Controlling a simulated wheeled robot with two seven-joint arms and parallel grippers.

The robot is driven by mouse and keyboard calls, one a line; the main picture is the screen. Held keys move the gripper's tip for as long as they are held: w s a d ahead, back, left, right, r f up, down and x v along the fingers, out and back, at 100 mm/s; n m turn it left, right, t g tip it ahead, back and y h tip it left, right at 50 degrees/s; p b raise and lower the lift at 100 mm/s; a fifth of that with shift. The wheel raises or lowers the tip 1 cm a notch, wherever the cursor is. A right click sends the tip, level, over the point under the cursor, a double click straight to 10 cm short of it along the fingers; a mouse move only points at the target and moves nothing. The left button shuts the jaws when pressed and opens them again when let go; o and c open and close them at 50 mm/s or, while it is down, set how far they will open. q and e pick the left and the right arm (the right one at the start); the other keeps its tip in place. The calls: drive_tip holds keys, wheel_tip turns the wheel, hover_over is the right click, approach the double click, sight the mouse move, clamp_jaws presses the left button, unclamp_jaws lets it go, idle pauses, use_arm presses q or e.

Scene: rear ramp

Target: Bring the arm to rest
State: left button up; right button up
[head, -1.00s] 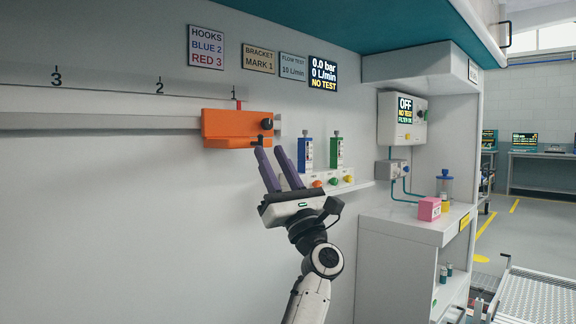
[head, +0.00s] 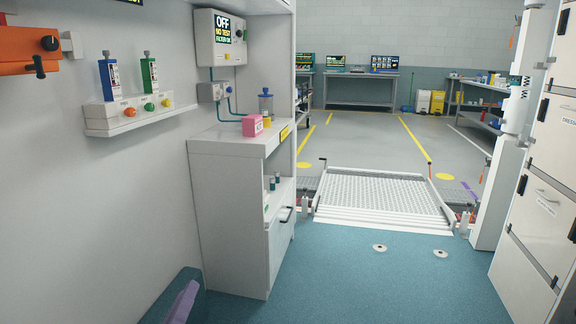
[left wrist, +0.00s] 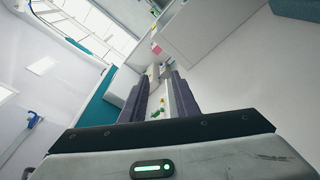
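My left gripper (head: 182,302) shows only in part at the bottom edge of the head view, as a purple finger low in front of the white wall. The rest of the arm is out of that view. In the left wrist view my left gripper (left wrist: 162,98) has its two purple-grey fingers apart with nothing between them. Past the fingers, small coloured fittings and the white wall show at a distance. My right gripper is in neither view.
An orange bracket (head: 28,50) is on the wall at the upper left. A white cabinet (head: 232,205) stands beside the open teal floor (head: 350,285). A metal ramp (head: 382,195) lies beyond; white drawers (head: 535,205) stand at right.

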use_arm(q)
drive_tip(key=s+d+f+m+g+h, duration=0.1)
drive_tip(key=s+d+f+m+g, duration=0.2)
drive_tip(key=s+f, duration=0.5)
drive_tip(key=s+d+f+m+g, duration=0.1)
drive_tip(key=s+f+m+g, duration=0.4)
drive_tip(key=s, duration=0.5)
drive_tip(key=s+d+f+m+g+h, duration=0.1)
drive_tip(key=s+d+f+m+g, duration=0.15)
drive_tip(key=s+f, duration=0.6)
wheel_tip(320, 180, up, 8)
drive_tip(key=s+a+y+p, duration=0.1)
drive_tip(key=p, duration=1.2)
drive_tip(key=shift+a+m, duration=0.15)
drive_tip(key=shift+m, duration=0.3)
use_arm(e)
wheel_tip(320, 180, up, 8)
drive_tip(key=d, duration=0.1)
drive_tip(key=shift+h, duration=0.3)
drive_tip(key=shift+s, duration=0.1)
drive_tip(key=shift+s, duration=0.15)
